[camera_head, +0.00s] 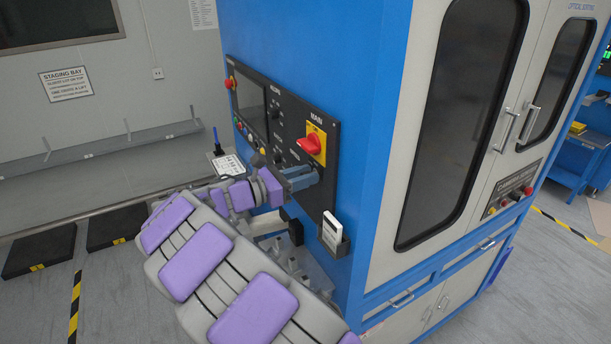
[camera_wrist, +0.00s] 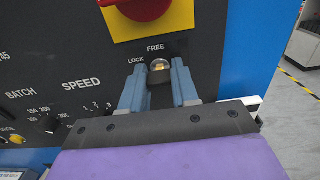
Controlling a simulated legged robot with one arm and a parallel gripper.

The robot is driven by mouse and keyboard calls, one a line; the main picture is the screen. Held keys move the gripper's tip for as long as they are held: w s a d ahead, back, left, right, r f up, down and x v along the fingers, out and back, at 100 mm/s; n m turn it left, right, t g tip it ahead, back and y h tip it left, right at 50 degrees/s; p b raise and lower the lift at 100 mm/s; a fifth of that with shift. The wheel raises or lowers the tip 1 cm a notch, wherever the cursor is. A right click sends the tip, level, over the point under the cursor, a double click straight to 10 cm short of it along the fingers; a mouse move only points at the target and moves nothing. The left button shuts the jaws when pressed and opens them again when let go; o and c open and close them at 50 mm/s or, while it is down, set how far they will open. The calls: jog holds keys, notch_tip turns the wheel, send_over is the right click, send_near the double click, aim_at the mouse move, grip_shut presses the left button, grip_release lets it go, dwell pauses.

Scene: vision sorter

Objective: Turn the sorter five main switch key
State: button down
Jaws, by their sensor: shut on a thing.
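The sorter's black control panel (camera_head: 272,118) is on the left side of the blue and white machine. My gripper (camera_head: 301,178) is at the panel, just below the red main switch (camera_head: 310,144) on its yellow plate. In the wrist view my gripper (camera_wrist: 159,85) is shut on the key (camera_wrist: 160,76), with one blue finger on each side of its dark head. The brassy keyhole end shows between the fingertips, under the labels LOCK and FREE. The key looks seated in the panel. The fingers hide part of it, so its exact angle is hard to tell.
A white card in a black holder (camera_head: 332,233) is on the machine's side below the panel. Speed and batch knobs (camera_wrist: 51,124) lie left of the gripper. White cabinet doors (camera_head: 470,120) are to the right.

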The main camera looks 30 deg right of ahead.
jog(key=shift+a, duration=0.25)
jog(key=shift+s+f+m+b, duration=0.15)
jog(key=shift+m+b, duration=2.25)
jog(key=shift+m, duration=2.1)
jog(key=shift+f+m+b, duration=0.15)
jog(key=shift+m+b, duration=2.2)
jog(key=shift+m, duration=2.15)
jog(key=c, duration=1.2)
grip_release()
jog(key=o, duration=0.4)
jog(key=shift+a+r, duration=0.15)
jog(key=shift+a, duration=0.15)
jog(key=shift+c, duration=0.2)
jog(key=a+p, duration=0.3)
jog(key=a, duration=1.4)
jog(key=shift+s+a+p, duration=0.2)
jog(key=shift+a+p, duration=0.1)
